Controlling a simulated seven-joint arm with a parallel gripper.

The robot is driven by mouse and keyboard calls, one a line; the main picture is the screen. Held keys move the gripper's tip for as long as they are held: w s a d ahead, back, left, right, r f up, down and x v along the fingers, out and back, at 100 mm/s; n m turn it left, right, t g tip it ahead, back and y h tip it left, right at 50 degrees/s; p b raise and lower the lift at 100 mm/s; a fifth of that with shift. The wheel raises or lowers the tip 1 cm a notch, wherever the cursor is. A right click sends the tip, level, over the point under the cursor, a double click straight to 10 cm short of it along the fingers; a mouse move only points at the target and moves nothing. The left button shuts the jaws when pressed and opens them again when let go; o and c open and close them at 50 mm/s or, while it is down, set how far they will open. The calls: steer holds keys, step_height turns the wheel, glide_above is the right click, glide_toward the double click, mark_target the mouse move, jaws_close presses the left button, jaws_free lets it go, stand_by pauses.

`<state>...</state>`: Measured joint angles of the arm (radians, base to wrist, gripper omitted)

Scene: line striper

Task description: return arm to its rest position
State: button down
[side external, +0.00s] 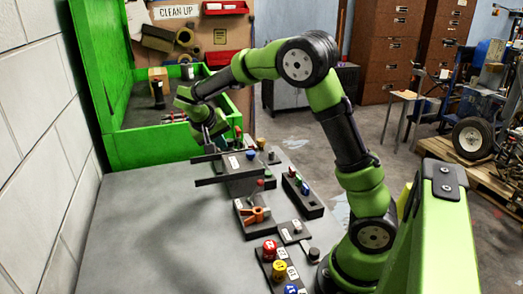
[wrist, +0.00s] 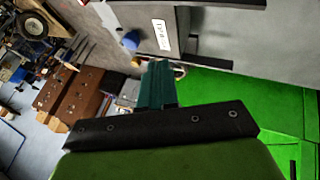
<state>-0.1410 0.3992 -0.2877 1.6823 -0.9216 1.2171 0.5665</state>
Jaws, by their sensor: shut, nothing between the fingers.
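My green and black arm reaches over the far part of the grey table (side external: 140,215) in the side external view. My gripper (side external: 218,136) hangs near the front edge of the green box, above the far end of the dark fixtures. In the wrist view my gripper (wrist: 158,75) shows as teal fingers held together, with nothing seen between them. A grey fixture with a white label (wrist: 160,36) and a blue knob (wrist: 131,40) lie beyond the fingertips.
A green open box (side external: 150,147) stands at the table's far end. Dark blocks with coloured knobs line the table's right side, including a red knob (side external: 270,247), a yellow knob (side external: 279,268) and an orange handle (side external: 254,215). The table's left part is clear beside a white wall.

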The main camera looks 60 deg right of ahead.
steer(key=s+a+r+n+t+y, duration=0.2)
steer(key=s+a+r+t+y, duration=0.1)
steer(key=s+a, duration=0.6)
steer(key=s+a+r+n+t+y, duration=0.2)
steer(key=s+a+y, duration=0.4)
steer(key=s+a, duration=0.3)
steer(key=shift+s+a+r+t, duration=0.25)
steer(key=shift+s+r+t, duration=0.65)
steer(key=shift+s+r, duration=0.05)
